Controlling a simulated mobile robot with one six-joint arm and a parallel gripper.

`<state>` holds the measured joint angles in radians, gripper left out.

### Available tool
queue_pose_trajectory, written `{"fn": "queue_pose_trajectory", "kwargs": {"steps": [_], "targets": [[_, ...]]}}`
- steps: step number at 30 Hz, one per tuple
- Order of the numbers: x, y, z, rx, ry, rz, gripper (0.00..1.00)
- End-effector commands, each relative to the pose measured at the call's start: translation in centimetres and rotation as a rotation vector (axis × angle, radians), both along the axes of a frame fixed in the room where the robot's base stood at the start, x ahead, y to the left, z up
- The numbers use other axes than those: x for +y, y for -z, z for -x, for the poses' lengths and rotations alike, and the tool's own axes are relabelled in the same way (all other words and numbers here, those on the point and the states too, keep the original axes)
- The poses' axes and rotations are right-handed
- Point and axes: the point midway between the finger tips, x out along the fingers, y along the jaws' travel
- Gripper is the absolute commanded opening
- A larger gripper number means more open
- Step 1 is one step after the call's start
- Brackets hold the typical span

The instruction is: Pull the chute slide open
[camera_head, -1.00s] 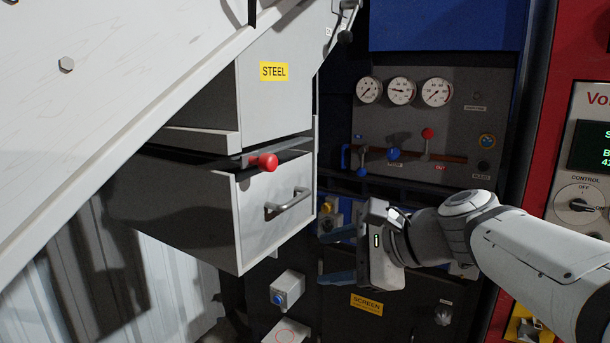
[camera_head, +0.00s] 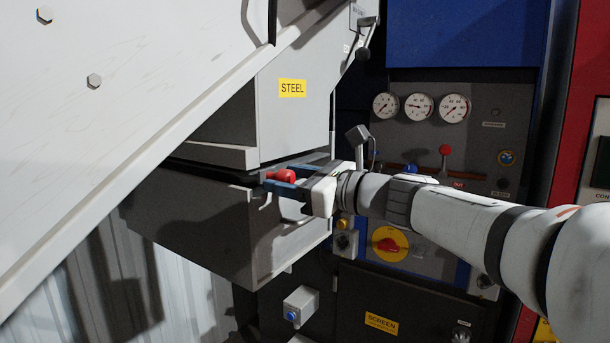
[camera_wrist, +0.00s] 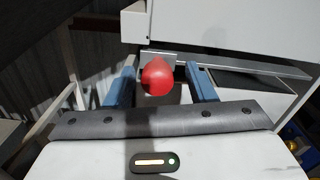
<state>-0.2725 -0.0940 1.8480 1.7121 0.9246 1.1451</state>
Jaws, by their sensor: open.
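The chute slide is a flat grey plate (camera_head: 312,161) under the box labelled STEEL (camera_head: 292,120), with a red knob (camera_head: 281,175) at its front. In the wrist view the red knob (camera_wrist: 158,76) sits between the two blue fingers, with a gap on each side. My gripper (camera_head: 280,181) is open around the knob, and its fingers do not appear to press on it. In the wrist view my gripper (camera_wrist: 160,85) shows both fingers apart. My gripper partly hides the knob and the drawer handle in the head view.
A grey drawer box (camera_head: 262,240) hangs just below my gripper. A sloped white panel (camera_head: 130,110) fills the upper left. A gauge panel (camera_head: 425,135) with levers stands behind my arm, and a yellow-and-red rotary switch (camera_head: 389,245) is below it.

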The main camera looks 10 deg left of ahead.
Motion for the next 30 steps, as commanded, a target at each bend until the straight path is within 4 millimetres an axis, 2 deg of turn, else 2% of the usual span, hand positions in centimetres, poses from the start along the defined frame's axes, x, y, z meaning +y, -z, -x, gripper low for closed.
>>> {"fn": "queue_pose_trajectory", "kwargs": {"steps": [10, 27, 30], "targets": [[0.36, 0.03, -0.19, -0.001, 0.002, 0.001, 0.5], [0.24, -0.04, -0.26, -0.002, 0.005, 0.001, 0.03], [0.21, -0.07, -0.28, -0.002, 0.006, 0.0, 0.0]]}}
